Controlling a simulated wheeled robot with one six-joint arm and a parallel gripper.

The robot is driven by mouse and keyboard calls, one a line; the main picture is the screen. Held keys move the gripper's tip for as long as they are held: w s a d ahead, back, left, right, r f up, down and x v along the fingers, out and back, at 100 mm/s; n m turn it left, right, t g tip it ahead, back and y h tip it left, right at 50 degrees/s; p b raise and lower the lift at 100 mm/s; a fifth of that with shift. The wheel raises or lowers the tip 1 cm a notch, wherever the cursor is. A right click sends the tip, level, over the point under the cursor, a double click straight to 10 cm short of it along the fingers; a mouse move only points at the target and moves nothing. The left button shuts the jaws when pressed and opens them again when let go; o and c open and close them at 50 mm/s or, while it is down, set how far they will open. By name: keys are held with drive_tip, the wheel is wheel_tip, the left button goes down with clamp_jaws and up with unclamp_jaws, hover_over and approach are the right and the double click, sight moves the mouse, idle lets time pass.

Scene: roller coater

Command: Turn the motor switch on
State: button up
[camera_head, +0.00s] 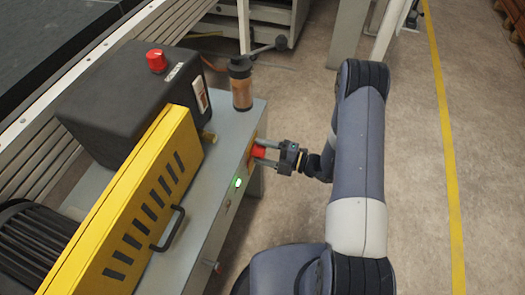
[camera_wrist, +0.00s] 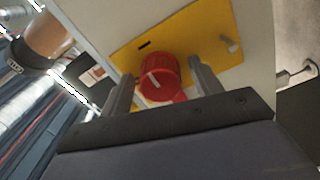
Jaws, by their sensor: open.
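The motor switch is a red rotary knob (camera_wrist: 160,80) with a pale line on its face, mounted on a yellow plate (camera_wrist: 207,45) in the wrist view. In the head view the red knob (camera_head: 258,151) sits on the side of the grey machine bench. My gripper (camera_head: 270,153) is at the knob, reaching in from the right. In the wrist view the open fingers of my gripper (camera_wrist: 160,88) stand on either side of the knob. Whether they touch it I cannot tell. The pale line is tilted in this view.
A yellow guard (camera_head: 140,215) and a black box with a red button (camera_head: 156,61) are left. The floor at right is clear.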

drive_tip(key=v, duration=1)
drive_tip(key=shift+d, duration=0.2)
drive_tip(key=shift+s, duration=0.1)
drive_tip(key=x, duration=1.1)
drive_tip(key=shift+d, duration=0.1)
